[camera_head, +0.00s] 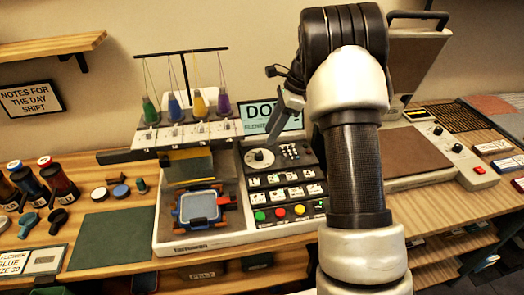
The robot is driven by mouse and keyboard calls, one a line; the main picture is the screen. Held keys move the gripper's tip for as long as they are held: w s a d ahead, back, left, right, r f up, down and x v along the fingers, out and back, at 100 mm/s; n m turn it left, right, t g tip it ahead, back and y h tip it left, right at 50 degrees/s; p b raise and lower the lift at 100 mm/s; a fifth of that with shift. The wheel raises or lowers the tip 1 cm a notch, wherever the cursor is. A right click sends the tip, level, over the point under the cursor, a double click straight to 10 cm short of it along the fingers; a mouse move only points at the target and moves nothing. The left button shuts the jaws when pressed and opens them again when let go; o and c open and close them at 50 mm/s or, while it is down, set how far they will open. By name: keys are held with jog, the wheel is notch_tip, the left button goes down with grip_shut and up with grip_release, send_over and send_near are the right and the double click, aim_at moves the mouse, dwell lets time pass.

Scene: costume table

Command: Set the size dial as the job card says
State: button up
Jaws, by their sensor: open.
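The embroidery machine's control panel (286,185) stands at the middle of the table. Its round dial (259,158), dark with a light knob, sits at the panel's upper left; its setting is too small to read. The screen (258,118) above it shows "DO" and a smaller line like "FLOWER", partly covered by my arm. The job card (38,262) at the lower left is cut off by the picture's edge; it seems to read "FLOWER", "BLUE" and a size near "30". My gripper (276,128) is open above the dial, in front of the screen, apart from it; one finger is mostly hidden.
Thread spools (173,104) stand on the machine's head, left of my gripper. A blue hoop (198,207) lies below. A heat press (415,150) with a raised lid stands at the right. A green mat (110,238) lies bare at the left.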

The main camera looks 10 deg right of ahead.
aim_at(259, 154)
jog(key=x, duration=0.8)
jog(key=shift+a+b, duration=0.1)
jog(key=shift+b, duration=0.2)
jog(key=shift+c, duration=0.2)
jog(key=c, duration=1)
